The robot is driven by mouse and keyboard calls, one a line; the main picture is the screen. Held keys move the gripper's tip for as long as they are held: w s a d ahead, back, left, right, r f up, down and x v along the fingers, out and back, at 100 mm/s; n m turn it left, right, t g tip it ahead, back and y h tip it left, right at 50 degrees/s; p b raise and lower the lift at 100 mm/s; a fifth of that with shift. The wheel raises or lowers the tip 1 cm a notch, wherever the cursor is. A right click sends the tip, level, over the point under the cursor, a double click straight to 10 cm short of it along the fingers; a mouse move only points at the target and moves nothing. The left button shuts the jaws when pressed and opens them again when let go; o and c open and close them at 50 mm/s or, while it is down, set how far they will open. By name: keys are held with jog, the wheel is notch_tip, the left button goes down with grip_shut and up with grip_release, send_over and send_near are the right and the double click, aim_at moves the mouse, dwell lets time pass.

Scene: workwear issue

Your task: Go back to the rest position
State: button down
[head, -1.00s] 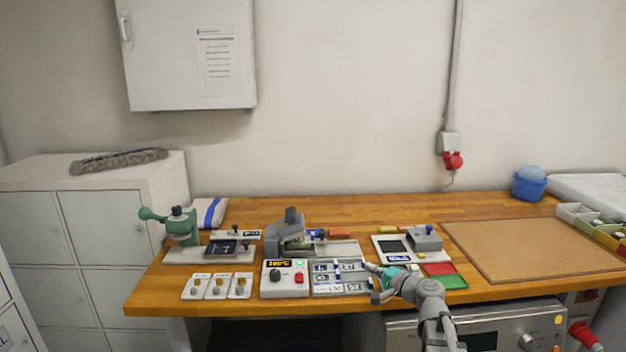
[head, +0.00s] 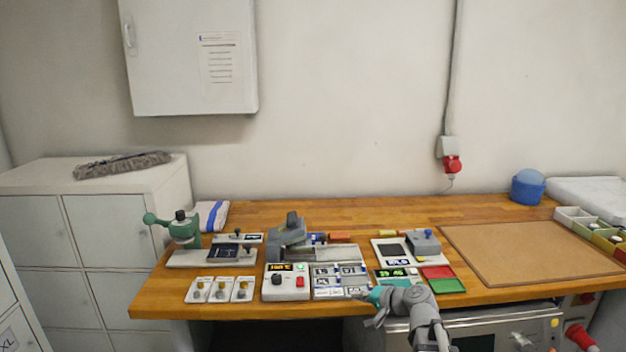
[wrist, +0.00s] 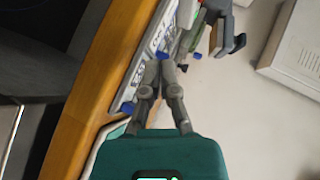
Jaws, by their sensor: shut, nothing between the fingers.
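My gripper (head: 360,294) is shut and empty in the head view, at the end of my grey arm with its teal housing. It is over the front edge of the wooden workbench (head: 210,307), just in front of the label tray (head: 330,293). In the wrist view my gripper (wrist: 161,58) shows with its fingers together, pointing towards the tray (wrist: 135,88). Nothing is held between the fingers. I cannot tell the exact gap between fingertips and tray.
A control box (head: 287,288) and heat press (head: 290,238) stand left of and behind the tray. A green hand press (head: 186,228) is at the left. Red (head: 436,271) and green (head: 447,285) trays lie right of my gripper. A brown board (head: 530,250) covers the right side.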

jog(key=s+d+f+n+g+h+p, duration=0.1)
jog(key=s+d+n+g+h+p, duration=0.1)
jog(key=s, duration=0.7)
jog(key=s+d+f+n+g+h+p, duration=0.2)
jog(key=s+n+g+h+p, duration=0.1)
jog(key=s+g+h+p, duration=0.2)
jog(key=s+g+h, duration=0.2)
jog(key=s+h, duration=0.1)
jog(key=shift+s+d+f, duration=0.15)
jog(key=shift+s+f, duration=0.05)
jog(key=shift+s, duration=0.15)
